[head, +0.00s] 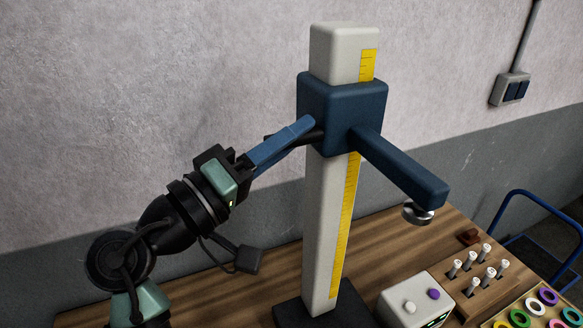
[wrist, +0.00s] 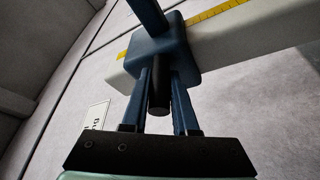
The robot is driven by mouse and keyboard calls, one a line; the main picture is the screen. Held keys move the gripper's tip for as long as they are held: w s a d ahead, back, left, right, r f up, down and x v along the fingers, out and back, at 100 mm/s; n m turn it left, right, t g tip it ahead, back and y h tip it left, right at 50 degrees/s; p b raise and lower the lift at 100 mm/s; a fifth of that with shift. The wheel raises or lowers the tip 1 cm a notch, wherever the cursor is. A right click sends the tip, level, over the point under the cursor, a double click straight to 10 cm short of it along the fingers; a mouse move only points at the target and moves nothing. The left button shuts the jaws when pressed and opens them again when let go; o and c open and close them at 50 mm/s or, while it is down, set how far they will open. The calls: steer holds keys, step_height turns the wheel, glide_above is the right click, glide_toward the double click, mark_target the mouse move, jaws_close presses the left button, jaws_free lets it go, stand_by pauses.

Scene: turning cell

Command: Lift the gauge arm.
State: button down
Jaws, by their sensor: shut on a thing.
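The gauge arm (head: 402,168) is a dark blue bar with a silver disc at its tip. It juts to the right from a blue sliding block (head: 345,105) high on a pale upright column (head: 325,220) with a yellow scale. A dark round handle (head: 313,138) sticks out of the block on the left. My gripper (head: 308,128) comes from the left and is shut on this handle. In the wrist view the handle (wrist: 159,95) lies between the two blue fingers, below the block (wrist: 157,48). The contact is partly hidden in the head view.
The column stands on a dark base (head: 345,305) on a wooden table (head: 270,290). At the right are a white button box (head: 415,300), a wooden block with several white-topped pins (head: 478,270) and a tray of coloured rings (head: 535,308). A grey wall is behind.

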mark_target(316, 88)
steer(key=shift+r+p, duration=0.65)
steer(key=shift+r, duration=1.75)
steer(key=shift+r, duration=0.1)
steer(key=c, duration=0.7)
jaws_free()
steer(key=shift+c, duration=0.2)
steer(key=shift+o, duration=0.3)
steer(key=shift+s+a+f, duration=0.1)
steer(key=shift+f, duration=0.15)
